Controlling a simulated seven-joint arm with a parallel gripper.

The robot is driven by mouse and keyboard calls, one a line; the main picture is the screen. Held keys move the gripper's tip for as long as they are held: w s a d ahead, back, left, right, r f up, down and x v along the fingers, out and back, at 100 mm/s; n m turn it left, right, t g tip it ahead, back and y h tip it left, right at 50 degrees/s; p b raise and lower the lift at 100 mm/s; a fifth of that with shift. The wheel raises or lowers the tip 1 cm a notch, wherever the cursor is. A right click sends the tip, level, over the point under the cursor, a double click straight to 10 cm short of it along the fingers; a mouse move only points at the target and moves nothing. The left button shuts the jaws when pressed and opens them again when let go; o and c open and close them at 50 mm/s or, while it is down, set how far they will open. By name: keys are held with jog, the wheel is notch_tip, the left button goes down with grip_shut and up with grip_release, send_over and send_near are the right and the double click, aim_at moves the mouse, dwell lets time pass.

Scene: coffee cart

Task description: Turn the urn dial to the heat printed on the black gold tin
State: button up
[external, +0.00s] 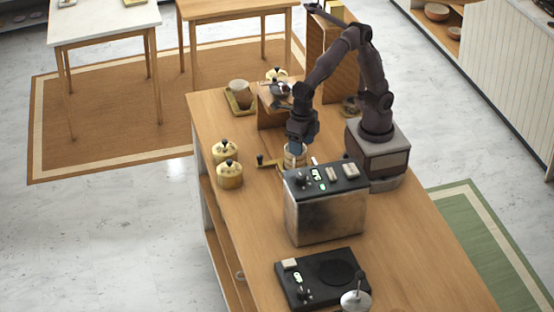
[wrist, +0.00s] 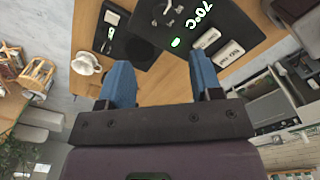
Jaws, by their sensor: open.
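The urn (external: 325,212) is a worn metal box with a black top panel in the middle of the counter. Its panel holds a dark knob (external: 302,179), green displays and two pale switches. In the wrist view the panel (wrist: 246,32) reads 70°C at the top, beside a green light. My gripper (external: 296,147) hangs just behind the urn's far left corner. In the wrist view my gripper (wrist: 160,62) has its blue fingers apart with nothing between them.
A black flat unit (external: 306,280) with a round plate and a metal pot (external: 356,299) stand at the near end. A brass-handled tool (external: 268,162) lies left of my gripper. A tray with a cup (external: 239,91) and a wooden stand (external: 270,115) are farther back.

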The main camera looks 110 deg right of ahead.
aim_at(301, 176)
notch_tip(301, 176, down, 12)
jog(key=n, duration=0.2)
jog(key=shift+d+f+n, duration=0.15)
jog(key=shift+f+n, duration=0.05)
jog(key=shift+n, duration=0.2)
jog(key=c, duration=0.9)
